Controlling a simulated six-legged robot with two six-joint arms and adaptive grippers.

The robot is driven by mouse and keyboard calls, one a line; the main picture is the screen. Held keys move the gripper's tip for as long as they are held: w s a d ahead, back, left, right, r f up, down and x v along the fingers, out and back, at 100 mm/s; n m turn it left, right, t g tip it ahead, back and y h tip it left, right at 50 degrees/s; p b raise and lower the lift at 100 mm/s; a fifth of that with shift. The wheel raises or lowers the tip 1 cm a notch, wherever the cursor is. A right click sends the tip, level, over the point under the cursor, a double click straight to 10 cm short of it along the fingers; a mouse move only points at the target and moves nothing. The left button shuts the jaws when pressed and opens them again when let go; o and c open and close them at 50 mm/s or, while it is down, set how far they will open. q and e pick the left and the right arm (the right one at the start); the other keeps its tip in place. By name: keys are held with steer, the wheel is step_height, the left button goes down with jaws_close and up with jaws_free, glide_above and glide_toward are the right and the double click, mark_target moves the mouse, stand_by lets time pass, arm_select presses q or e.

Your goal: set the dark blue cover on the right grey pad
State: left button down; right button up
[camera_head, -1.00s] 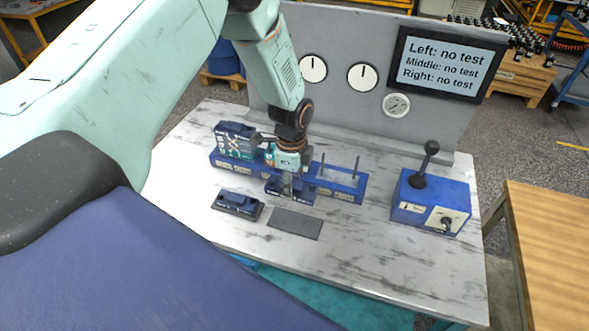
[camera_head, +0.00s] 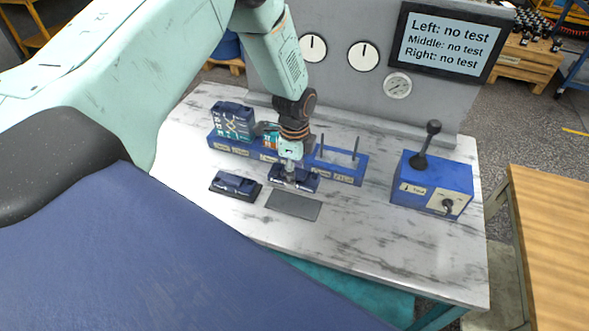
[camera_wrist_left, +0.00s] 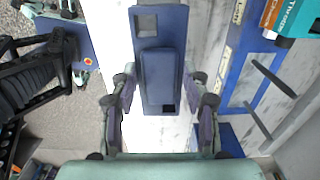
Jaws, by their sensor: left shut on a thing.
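My left gripper (camera_head: 291,174) is shut on a dark blue cover (camera_head: 306,182). It holds the cover just behind the right grey pad (camera_head: 294,205), which lies flat and bare on the marble-patterned table. How high the cover is above the table is hard to tell. In the left wrist view the fingers (camera_wrist_left: 165,92) grip the cover (camera_wrist_left: 160,70) from both sides, and its raised middle faces the camera. A second dark blue cover (camera_head: 236,185) sits on the left, and it hides most of whatever is under it. My right gripper is not in view.
Behind the held cover stands a long blue base (camera_head: 345,172) with two upright pins and a motor block (camera_head: 233,120) on its left end. A blue lever box (camera_head: 432,185) stands at the right. The table (camera_head: 350,235) in front of the right pad is clear.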

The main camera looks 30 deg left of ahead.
mark_target(294, 203)
arm_select(q)
steer(key=shift+s+a+f+b, duration=0.1)
steer(key=shift+a+f+b, duration=0.15)
steer(key=shift+f+b, duration=0.5)
steer(key=shift+d+f+b, duration=0.25)
steer(key=shift+f+b, duration=0.25)
steer(key=shift+f, duration=0.55)
steer(key=shift+a+f+b, duration=0.2)
steer(key=shift+f+b, duration=0.55)
steer(key=shift+f, duration=0.25)
steer(key=shift+d+f+b, duration=0.2)
steer(key=shift+f+b, duration=0.65)
steer(key=shift+f, duration=0.1)
steer(key=shift+a+f+b, duration=0.15)
steer(key=shift+f+b, duration=0.4)
steer(key=shift+f, duration=0.25)
steer(key=shift+f+b, duration=0.6)
steer(key=shift+b, duration=0.05)
